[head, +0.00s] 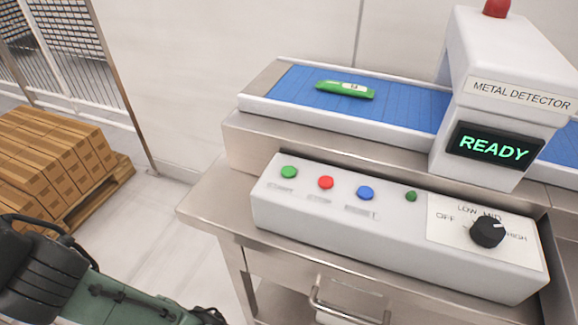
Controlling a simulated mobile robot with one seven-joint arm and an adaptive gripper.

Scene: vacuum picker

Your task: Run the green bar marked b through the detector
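A green bar (345,89) lies flat on the blue conveyor belt (290,92), left of the detector. Its white label carries a small dark mark that I cannot read with certainty. The white metal detector (510,50) spans the belt at the right, and its display (494,147) reads READY in green. The control panel in front (390,225) has a green button (289,172), a red button (326,182), a blue button (365,193), a small dark green light or button (411,196) and a black knob (487,232). My gripper is out of view.
Part of my arm shows at the lower left. Brown boxes (50,150) stand on a wooden pallet at the left, by a wire fence (60,50). A steel bench (210,205) with a drawer handle (350,308) carries the machine. A red lamp (497,8) tops the detector.

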